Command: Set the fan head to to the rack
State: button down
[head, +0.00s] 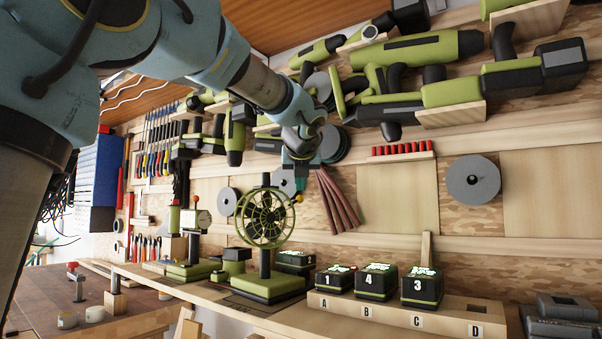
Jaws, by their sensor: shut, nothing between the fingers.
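The fan has a round green caged head (265,217) on a dark post above a green and black base (268,288), standing on the bench ledge. Its cage appears turned largely towards my camera, so its open spokes show. A small yellow knob (299,198) shows at the right of the head. My gripper (300,165) is shut and empty, above and a little right of the fan head. Its fingertips are small and hard to make out; I cannot tell how far they are from the fan. A wooden rack (446,318) marked A to D stands right of the fan.
Numbered battery blocks (376,281) stand on the rack's A, B and C places; D is bare. Green power tools (420,48) hang on the wall above. Grey battery-like blocks (566,308) lie at the far right.

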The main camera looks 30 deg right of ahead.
aim_at(300, 199)
jog(key=x, duration=0.2)
jog(key=p+x, duration=0.1)
jog(key=x, duration=0.1)
jog(key=r+x, duration=0.1)
jog(key=x, duration=0.2)
jog(key=shift+w+d+f+p, duration=0.1)
jog(key=shift+w+p, duration=0.2)
jog(key=w+p, duration=0.2)
jog(key=p, duration=0.1)
jog(key=shift+w+d+p, duration=0.15)
jog(key=shift+w+p, duration=0.05)
jog(key=shift+p, duration=0.2)
